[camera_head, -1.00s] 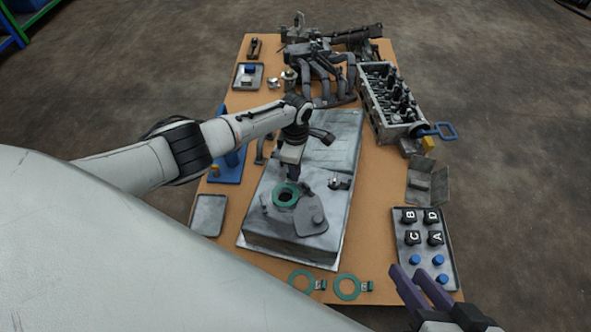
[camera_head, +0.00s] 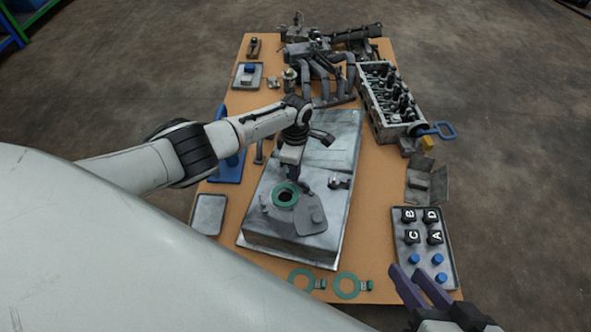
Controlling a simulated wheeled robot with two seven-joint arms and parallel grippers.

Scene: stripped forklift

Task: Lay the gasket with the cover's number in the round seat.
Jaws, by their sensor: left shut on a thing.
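A green ring gasket (camera_head: 285,195) lies at or just above the round opening on top of the grey metal tank (camera_head: 262,232). My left gripper (camera_head: 293,176) points down at the far edge of this ring and is shut on it. The fingertips are small and partly dark, and I cannot tell whether the ring lies flat in the seat. The grey cover (camera_head: 311,221) sits beside the opening, lower right; its number is not readable. Two more green gaskets, a left one (camera_head: 291,279) and a right one (camera_head: 336,287), lie at the front with tags. My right gripper (camera_head: 420,278) is open and empty.
A tray (camera_head: 424,254) with lettered black blocks and blue caps lies at the right. An empty tray (camera_head: 208,214) is left of the tank. A cylinder head (camera_head: 388,105) and manifold (camera_head: 325,72) stand at the back. A small fitting (camera_head: 339,181) rises from the tank.

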